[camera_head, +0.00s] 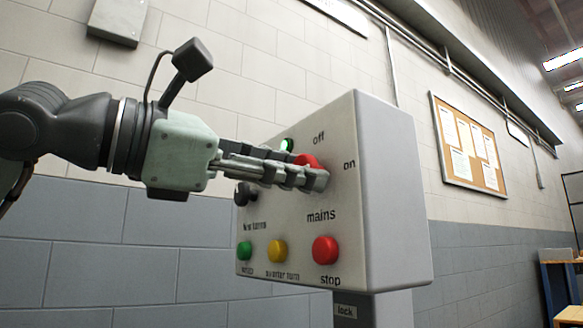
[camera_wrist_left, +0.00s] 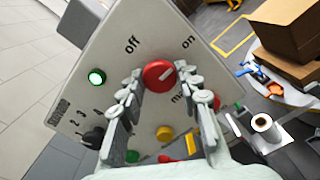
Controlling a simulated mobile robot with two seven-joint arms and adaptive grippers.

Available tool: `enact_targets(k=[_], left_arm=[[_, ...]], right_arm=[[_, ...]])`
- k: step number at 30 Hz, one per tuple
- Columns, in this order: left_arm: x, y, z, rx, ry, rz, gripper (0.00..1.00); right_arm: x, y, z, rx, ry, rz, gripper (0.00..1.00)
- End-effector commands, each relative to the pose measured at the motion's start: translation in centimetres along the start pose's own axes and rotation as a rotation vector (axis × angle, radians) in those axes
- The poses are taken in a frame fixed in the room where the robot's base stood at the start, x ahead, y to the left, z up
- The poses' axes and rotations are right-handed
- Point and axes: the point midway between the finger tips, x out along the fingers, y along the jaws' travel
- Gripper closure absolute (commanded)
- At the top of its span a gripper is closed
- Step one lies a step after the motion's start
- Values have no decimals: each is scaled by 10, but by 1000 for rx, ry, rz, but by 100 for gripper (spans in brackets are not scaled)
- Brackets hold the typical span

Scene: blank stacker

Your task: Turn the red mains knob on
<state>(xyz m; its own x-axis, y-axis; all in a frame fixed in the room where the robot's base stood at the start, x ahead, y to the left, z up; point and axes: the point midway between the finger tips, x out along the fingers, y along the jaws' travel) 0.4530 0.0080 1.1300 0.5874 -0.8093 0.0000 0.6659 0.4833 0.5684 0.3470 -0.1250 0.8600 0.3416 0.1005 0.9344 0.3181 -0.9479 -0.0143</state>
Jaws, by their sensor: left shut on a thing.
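The red mains knob (camera_head: 307,161) is on the front of a pale control box (camera_head: 290,215), with "off" and "on" printed above it. My left gripper (camera_head: 311,171) reaches in from the left and is shut on the knob. The near finger hides much of the knob in the head view. In the left wrist view the knob (camera_wrist_left: 158,76) sits between the two fingertips, and its white mark slants up to the right, toward the "on" side. My right gripper is not in view.
A lit green lamp (camera_wrist_left: 97,77) and a black selector knob (camera_wrist_left: 93,138) are left of the mains knob. Below are green (camera_head: 245,250), yellow (camera_head: 277,251) and red stop (camera_head: 326,250) buttons. A noticeboard (camera_head: 469,145) hangs on the wall behind.

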Motion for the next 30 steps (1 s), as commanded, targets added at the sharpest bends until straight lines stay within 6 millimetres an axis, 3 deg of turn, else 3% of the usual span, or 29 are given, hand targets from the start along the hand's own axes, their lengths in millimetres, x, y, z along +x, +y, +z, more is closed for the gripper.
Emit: enact_targets(k=[1,2,6,17,30], left_arm=[[0,1,1,2,-1,2,96],[0,1,1,2,-1,2,63],[0,0,0,1,-1,1,46],[-6,1,0,0,0,3,45],[-69,1,0,0,1,3,45]], right_arm=[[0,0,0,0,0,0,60],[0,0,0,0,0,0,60],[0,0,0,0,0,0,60],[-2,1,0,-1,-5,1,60],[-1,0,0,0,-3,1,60]])
